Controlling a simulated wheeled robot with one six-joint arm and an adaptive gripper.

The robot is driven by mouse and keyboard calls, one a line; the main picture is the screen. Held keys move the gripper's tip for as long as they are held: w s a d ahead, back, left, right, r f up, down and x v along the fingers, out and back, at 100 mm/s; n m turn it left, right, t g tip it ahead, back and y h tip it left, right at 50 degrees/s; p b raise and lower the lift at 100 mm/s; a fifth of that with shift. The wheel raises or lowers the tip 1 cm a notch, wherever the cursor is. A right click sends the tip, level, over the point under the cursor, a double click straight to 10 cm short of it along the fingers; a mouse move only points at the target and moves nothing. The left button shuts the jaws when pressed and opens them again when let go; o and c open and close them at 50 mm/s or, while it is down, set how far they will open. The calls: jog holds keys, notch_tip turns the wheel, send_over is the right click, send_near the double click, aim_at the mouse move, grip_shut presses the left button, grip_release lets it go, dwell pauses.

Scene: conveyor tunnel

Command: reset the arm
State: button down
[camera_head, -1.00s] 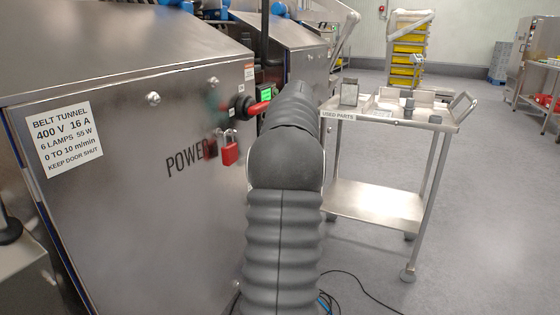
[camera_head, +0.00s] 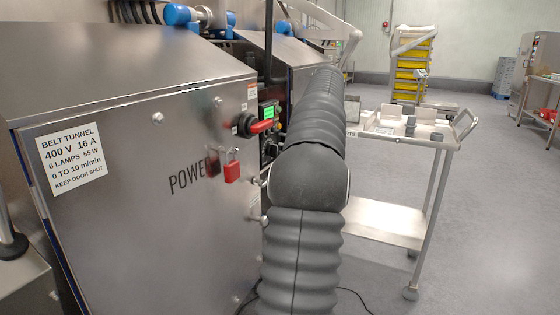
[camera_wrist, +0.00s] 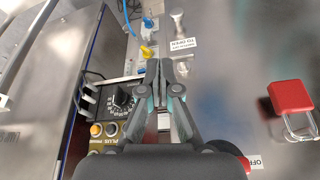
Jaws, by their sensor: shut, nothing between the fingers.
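My arm, in a grey ribbed sleeve, rises through the middle of the head view in front of the steel cabinet's right edge. My gripper is hidden behind the arm there. In the wrist view my gripper (camera_wrist: 160,68) is shut and empty, its dark fingertips together. Behind it lie the cabinet front (camera_wrist: 235,60) and a control panel with a black dial (camera_wrist: 122,98). I cannot tell how far the fingers are from these surfaces.
A red rotary handle (camera_head: 260,126) and red padlock (camera_head: 232,172) stick out from the belt tunnel cabinet (camera_head: 130,230), left of my arm. A steel trolley (camera_head: 385,208) with small parts on top stands close on the right. Floor (camera_head: 490,220) farther right is clear.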

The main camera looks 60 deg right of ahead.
dwell(0.3)
notch_tip(320, 180, down, 7)
jog(key=s+m+g, duration=0.1)
jog(key=m, duration=0.5)
jog(key=w+a+f+m+h, duration=0.1)
jog(key=w+a+f, duration=0.1)
jog(key=a, duration=0.8)
jog(key=w+a+f, duration=0.1)
jog(key=a, duration=0.9)
jog(key=s+a+f+n, duration=0.1)
jog(key=s+a+n, duration=0.1)
jog(key=a, duration=0.9)
jog(key=s+a+f+n+t+y, duration=0.1)
jog(key=s+a+n, duration=0.2)
jog(key=a, duration=0.9)
jog(key=s+a+f+n+t, duration=0.1)
jog(key=s+a+n, duration=0.2)
jog(key=a, duration=0.9)
jog(key=shift+s, duration=0.7)
